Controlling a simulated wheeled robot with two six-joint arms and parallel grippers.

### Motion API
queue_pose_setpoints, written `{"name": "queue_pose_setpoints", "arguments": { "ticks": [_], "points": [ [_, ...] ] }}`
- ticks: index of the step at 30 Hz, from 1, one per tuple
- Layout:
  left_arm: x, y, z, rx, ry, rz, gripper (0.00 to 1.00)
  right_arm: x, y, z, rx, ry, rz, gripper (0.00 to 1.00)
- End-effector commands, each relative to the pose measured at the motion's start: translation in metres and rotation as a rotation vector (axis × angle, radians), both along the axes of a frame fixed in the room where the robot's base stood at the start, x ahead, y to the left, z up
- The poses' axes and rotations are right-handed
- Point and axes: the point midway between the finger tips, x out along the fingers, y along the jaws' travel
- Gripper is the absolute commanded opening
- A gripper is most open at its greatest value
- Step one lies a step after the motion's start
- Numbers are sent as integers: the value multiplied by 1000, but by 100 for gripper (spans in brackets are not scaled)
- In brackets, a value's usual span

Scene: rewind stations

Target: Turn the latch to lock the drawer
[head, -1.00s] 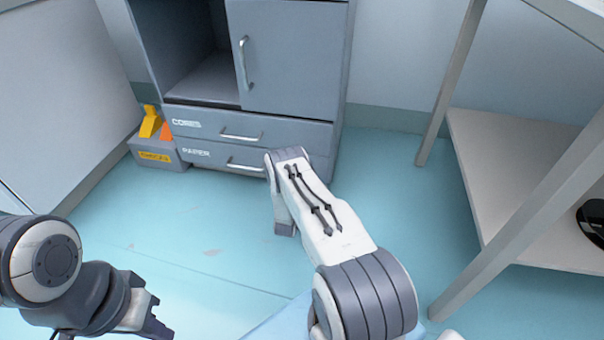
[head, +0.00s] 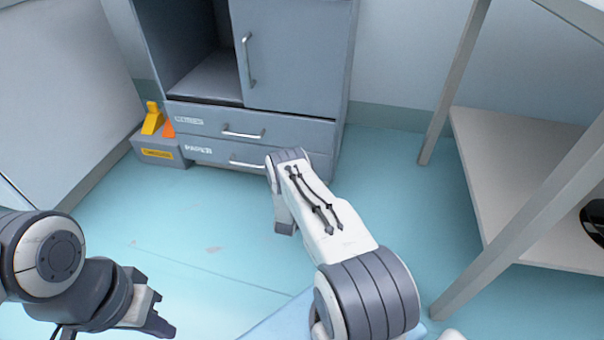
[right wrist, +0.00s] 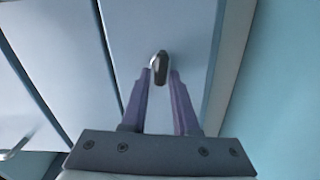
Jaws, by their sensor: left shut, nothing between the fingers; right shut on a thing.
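A grey cabinet has an upper drawer (head: 280,127) and a lower drawer (head: 215,153), both looking closed in the head view. In the right wrist view, a small metal latch (right wrist: 159,64) stands out from a pale front panel. My right gripper (right wrist: 161,77) is shut on the latch, one finger on each side. In the head view my right arm reaches toward the lower drawer's right end and hides the latch and that gripper. My left gripper (head: 158,316) is shut and empty, low at the left, away from the cabinet.
A grey bin (head: 162,149) with yellow and orange things stands left of the drawers. A table with a lower shelf (head: 520,165) and metal legs stands at the right. The floor between is mostly clear.

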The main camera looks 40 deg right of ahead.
Motion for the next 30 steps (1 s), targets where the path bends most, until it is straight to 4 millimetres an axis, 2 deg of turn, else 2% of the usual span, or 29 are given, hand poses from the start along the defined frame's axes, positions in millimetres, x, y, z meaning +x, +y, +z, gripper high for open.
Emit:
{"name": "queue_pose_setpoints", "arguments": {
  "ticks": [9,26,27,28,30],
  "points": [
    [0,0,-1,0,0,0,0,-2,0,-3,-80,100,-2,0],
    [0,0,-2,0,0,0,0,-2,-1,-4,-97,121,-4,0],
    [0,0,-2,0,0,0,0,-2,-1,-4,-97,121,-4,40],
    [0,0,-2,0,0,0,0,-2,-1,-4,-98,120,-5,48],
    [0,0,-2,0,0,0,0,-2,-1,-3,-97,119,-4,48]
  ]
}}
